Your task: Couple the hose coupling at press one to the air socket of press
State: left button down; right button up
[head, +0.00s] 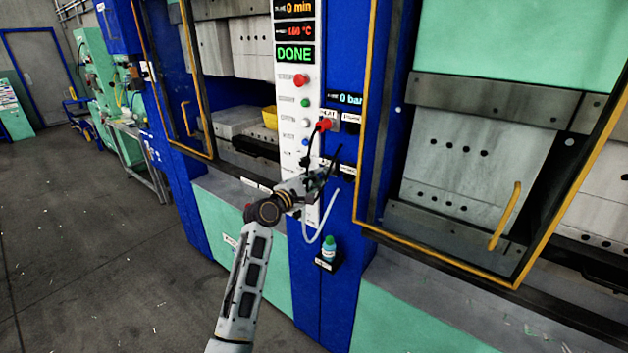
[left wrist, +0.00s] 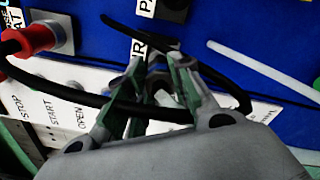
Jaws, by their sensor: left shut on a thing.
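My left gripper (head: 320,180) is in front of the white control panel's lower right edge, beside the blue post. In the left wrist view its green-and-grey fingers (left wrist: 152,85) are closed around a small dark grey piece (left wrist: 157,72), which looks like the hose coupling; the fingers hide most of it. A black hose (left wrist: 60,88) loops across the fingers in that view. A red fitting (head: 323,125) sits on the post above the gripper; it also shows in the left wrist view (left wrist: 32,40), with black hose at it. I cannot clearly make out the air socket. My right gripper is out of view.
A pressure display (head: 346,99) reads 0 bar. A white hose (head: 333,215) hangs right of the gripper. The yellow-edged press guard (head: 360,190) is close on the right.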

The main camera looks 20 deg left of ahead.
pick_arm(q)
jog(key=shift+w+d, duration=0.15)
jog(key=shift+w, duration=0.2)
jog(key=shift+x, duration=0.8)
dwell(0.4)
jog(key=shift+w+r+p, duration=0.1)
jog(key=shift+r+p, duration=0.05)
jog(key=shift+p, duration=0.15)
jog(key=c, duration=1.2)
grip_release()
jog(key=shift+w+d, duration=0.1)
jog(key=shift+s+f, duration=0.2)
jog(key=shift+v, duration=5.9)
jog(key=shift+w+r, duration=0.1)
jog(key=shift+r, duration=0.05)
